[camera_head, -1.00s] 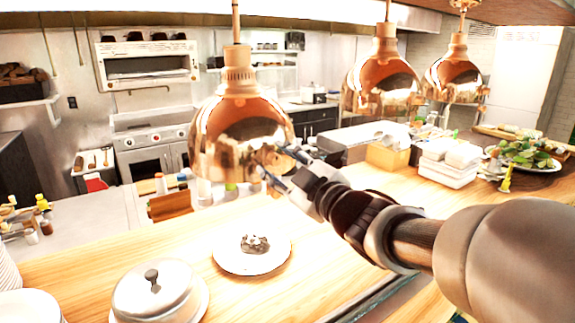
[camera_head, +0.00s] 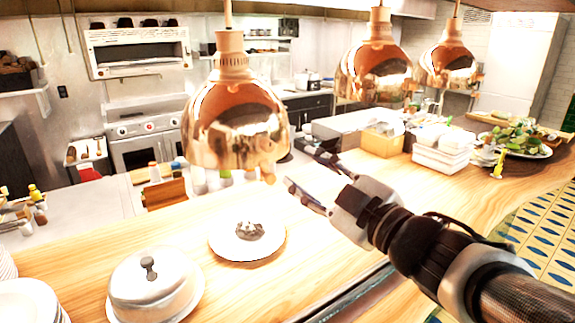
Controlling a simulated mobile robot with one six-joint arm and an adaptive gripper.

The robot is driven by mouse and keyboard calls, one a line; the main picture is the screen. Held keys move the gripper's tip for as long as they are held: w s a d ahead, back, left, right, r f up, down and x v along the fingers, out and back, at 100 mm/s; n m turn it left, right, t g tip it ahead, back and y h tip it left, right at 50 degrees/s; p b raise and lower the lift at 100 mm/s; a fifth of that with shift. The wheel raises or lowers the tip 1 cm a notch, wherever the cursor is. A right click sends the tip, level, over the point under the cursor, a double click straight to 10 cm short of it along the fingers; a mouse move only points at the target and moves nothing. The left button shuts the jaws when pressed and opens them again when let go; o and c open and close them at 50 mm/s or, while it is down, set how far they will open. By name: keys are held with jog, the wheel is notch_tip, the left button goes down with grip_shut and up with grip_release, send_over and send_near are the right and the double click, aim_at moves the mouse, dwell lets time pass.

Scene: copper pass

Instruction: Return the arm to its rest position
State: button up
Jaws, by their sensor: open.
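My gripper (camera_head: 315,177) is open and empty in the middle of the head view. Its two fingers point up and to the left, above the wooden counter (camera_head: 300,255). My arm comes in from the lower right. The gripper is to the right of the nearest copper heat lamp (camera_head: 236,125) and apart from it in the picture. A white plate with a small dark food item (camera_head: 250,231) sits on the counter to the left of and below the gripper.
A silver cloche with a knob (camera_head: 150,280) stands at the front left. Two more copper lamps hang at right, one (camera_head: 375,70) nearer and one (camera_head: 447,66) farther. White containers (camera_head: 440,150) and a plate of greens (camera_head: 518,138) stand at the back right. Patterned floor (camera_head: 535,235) shows at right.

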jog(key=shift+s+d, duration=0.1)
jog(key=shift+s, duration=0.05)
jog(key=shift+d, duration=0.1)
jog(key=s+d+f+m+g+h, duration=0.1)
jog(key=s+d+f+m+h, duration=0.1)
jog(key=d+f+m+h, duration=0.35)
jog(key=s+d+f+m+g+h, duration=0.1)
jog(key=s+d+f+m+h, duration=0.2)
jog(key=d+m+h, duration=0.4)
jog(key=s+a+f+m+g+y, duration=0.1)
jog(key=s+f+g, duration=0.3)
jog(key=s, duration=0.5)
jog(key=s+a+f+m+g+y, duration=0.1)
jog(key=s+a+f+m+g, duration=0.1)
jog(key=s+f+g, duration=0.2)
jog(key=s+f, duration=0.3)
jog(key=s, duration=0.2)
jog(key=shift+f, duration=0.3)
jog(key=shift+a+m, duration=0.1)
jog(key=shift+m, duration=0.15)
